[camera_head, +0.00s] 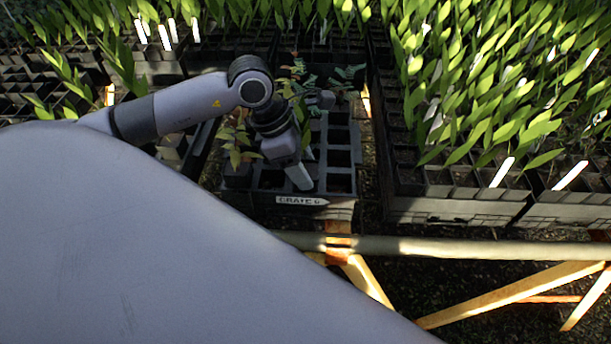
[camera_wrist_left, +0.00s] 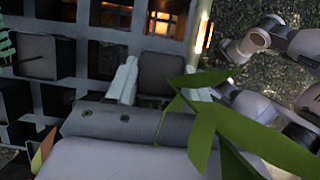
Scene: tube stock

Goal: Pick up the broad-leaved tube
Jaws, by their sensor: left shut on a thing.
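My left gripper (camera_head: 301,178) reaches down into the front of a dark crate (camera_head: 345,204) labelled "CRATE", its last character unclear. In the left wrist view, the pale fingers of the left gripper (camera_wrist_left: 160,88) are shut on a dark square tube (camera_wrist_left: 160,72), one finger on each side. Broad green leaves (camera_wrist_left: 205,130) on a thin stem stand close in front of the camera, beside the fingers. They appear to belong to the held tube, though the stem's foot is hidden. In the head view my wrist hides most of this tube. My right gripper cannot be made out.
Several crate cells (camera_head: 340,158) are empty. Reddish-leaved seedlings (camera_head: 238,138) stand at the crate's left, and fern-like ones (camera_head: 348,73) behind. A dense leafy block in grey trays (camera_head: 445,210) stands to the right. A pale bench rail (camera_head: 450,246) runs along the front.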

